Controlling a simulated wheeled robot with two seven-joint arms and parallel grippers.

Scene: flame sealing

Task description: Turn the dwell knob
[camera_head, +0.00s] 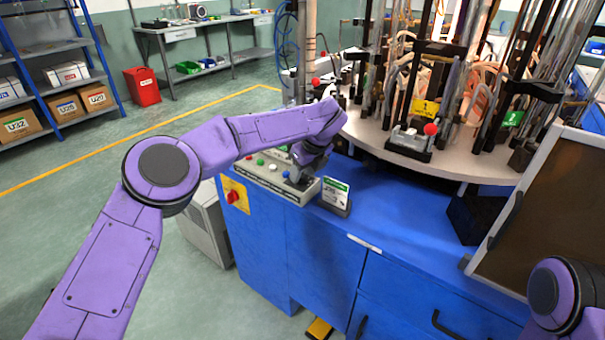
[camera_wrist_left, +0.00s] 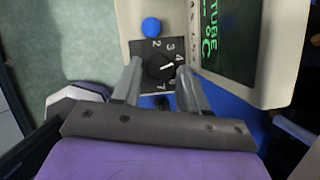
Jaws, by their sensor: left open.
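The dwell knob (camera_wrist_left: 161,67) is a black round knob with a white pointer line on a black numbered plate. In the left wrist view it sits between the two fingers of my left gripper (camera_wrist_left: 158,80), which is open with a finger on each side. I cannot tell whether the fingers touch it. The pointer aims right, near the 4. In the head view my left gripper (camera_head: 298,180) is over the right end of the control panel (camera_head: 262,184), and the wrist hides the knob there. My right arm shows at the lower right edge, its gripper out of frame.
A blue button (camera_wrist_left: 152,27) sits beside the knob plate. A display box (camera_head: 335,195) with green text stands close to the right of the gripper. A red emergency stop (camera_head: 234,196) is on the cabinet side. The sealing machine's round table (camera_head: 400,150) lies behind.

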